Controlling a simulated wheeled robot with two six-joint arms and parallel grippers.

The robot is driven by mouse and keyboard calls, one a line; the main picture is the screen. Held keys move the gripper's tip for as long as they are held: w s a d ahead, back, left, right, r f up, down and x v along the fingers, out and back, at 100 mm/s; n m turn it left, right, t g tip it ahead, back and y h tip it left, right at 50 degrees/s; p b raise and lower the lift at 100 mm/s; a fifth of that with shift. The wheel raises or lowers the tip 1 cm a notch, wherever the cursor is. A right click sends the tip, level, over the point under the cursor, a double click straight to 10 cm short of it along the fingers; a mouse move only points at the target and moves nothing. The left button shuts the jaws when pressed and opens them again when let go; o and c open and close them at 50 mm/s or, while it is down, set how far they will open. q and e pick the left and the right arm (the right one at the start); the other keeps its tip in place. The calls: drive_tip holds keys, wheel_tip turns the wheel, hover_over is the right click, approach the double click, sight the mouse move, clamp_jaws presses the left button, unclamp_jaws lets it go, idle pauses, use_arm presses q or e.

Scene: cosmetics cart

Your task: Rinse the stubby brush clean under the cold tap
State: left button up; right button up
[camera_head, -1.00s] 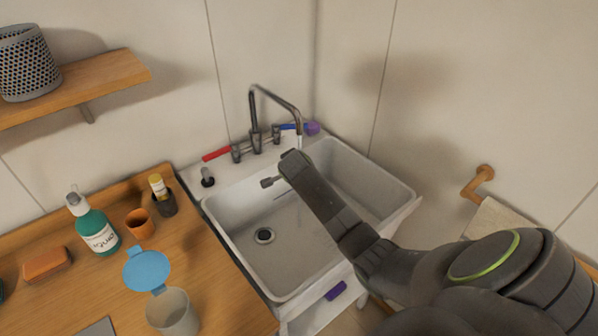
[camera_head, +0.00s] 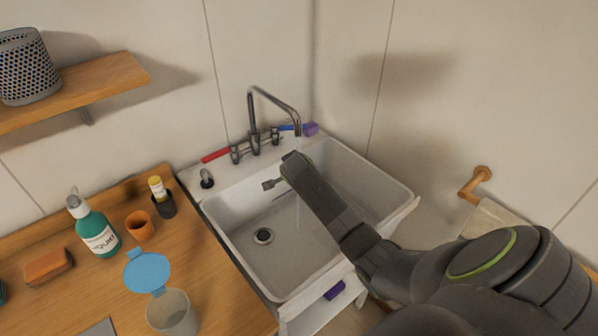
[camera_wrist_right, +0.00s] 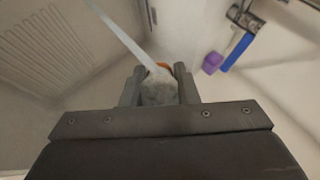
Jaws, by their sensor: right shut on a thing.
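My right gripper (camera_head: 270,184) reaches over the white sink (camera_head: 265,278), under the tap spout (camera_head: 276,98). In the right wrist view the gripper (camera_wrist_right: 159,84) is shut on the stubby brush (camera_wrist_right: 158,90), seen as a pale grey, blurred mass with an orange edge. A thin water stream (camera_wrist_right: 125,38) runs down onto it there. In the head view the brush is mostly hidden by my wrist, and how clean it is cannot be told. The blue cold lever (camera_head: 289,127) and red lever (camera_head: 215,155) flank the tap. My left gripper is not in view.
A purple block (camera_head: 311,129) sits on the sink's back corner beside the blue lever. A wooden counter (camera_head: 225,290) on the left holds a green bottle (camera_head: 97,235), an orange cup (camera_head: 139,226) and a clear jar (camera_head: 172,312) with a blue lid. The basin's left part is free.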

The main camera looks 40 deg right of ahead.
drive_tip(key=shift+w+a, duration=0.3)
drive_tip(key=s+a+p, duration=0.4)
drive_tip(key=s+a, duration=0.1)
drive_tip(key=shift+s+a+p, duration=0.35)
idle(0.5)
idle(1.1)
